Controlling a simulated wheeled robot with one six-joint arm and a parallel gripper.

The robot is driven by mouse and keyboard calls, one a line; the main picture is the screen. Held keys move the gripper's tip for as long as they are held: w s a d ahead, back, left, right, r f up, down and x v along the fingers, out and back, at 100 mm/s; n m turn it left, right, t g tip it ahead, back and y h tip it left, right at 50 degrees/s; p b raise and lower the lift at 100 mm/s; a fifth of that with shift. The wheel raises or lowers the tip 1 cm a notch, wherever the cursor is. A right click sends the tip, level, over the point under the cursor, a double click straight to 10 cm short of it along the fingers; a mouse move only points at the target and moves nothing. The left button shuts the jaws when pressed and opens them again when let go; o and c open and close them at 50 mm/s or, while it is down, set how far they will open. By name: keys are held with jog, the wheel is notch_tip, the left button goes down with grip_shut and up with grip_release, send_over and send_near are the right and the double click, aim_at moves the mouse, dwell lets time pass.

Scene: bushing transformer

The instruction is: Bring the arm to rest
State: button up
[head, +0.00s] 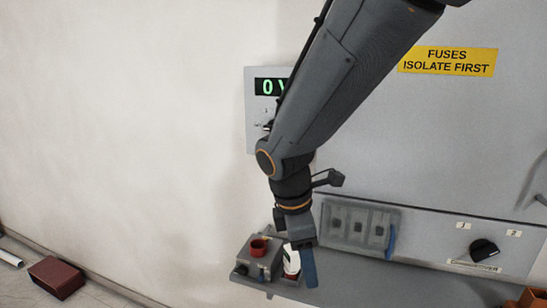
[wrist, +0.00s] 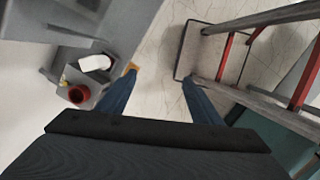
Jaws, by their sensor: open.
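My arm (head: 330,95) reaches down from the top right in the head view, with its wrist bent downward. My gripper (head: 308,270) hangs in front of the small grey shelf at the bottom of the cabinet; one blue finger shows clearly there. In the wrist view, my gripper (wrist: 158,77) has its two blue fingers well apart. Nothing is between them but pale floor further below. The far finger is mostly hidden in the head view.
A grey box with a red ring (head: 259,247) and a white-and-red item (head: 291,262) sit close beside my gripper. Behind are a display panel (head: 257,130) and a fuse block (head: 358,227). A red-and-grey frame (wrist: 245,60) stands right in the wrist view. A dark red box (head: 56,277) lies on the floor.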

jog(key=s+d+f+m+y+b, duration=0.2)
jog(key=d+f+m+b, duration=0.5)
jog(key=d+f+m, duration=0.5)
jog(key=s+f+m, duration=0.1)
jog(key=m, duration=0.5)
jog(key=shift+d+f+m+b, duration=0.25)
jog(key=shift+d+m+b, duration=0.05)
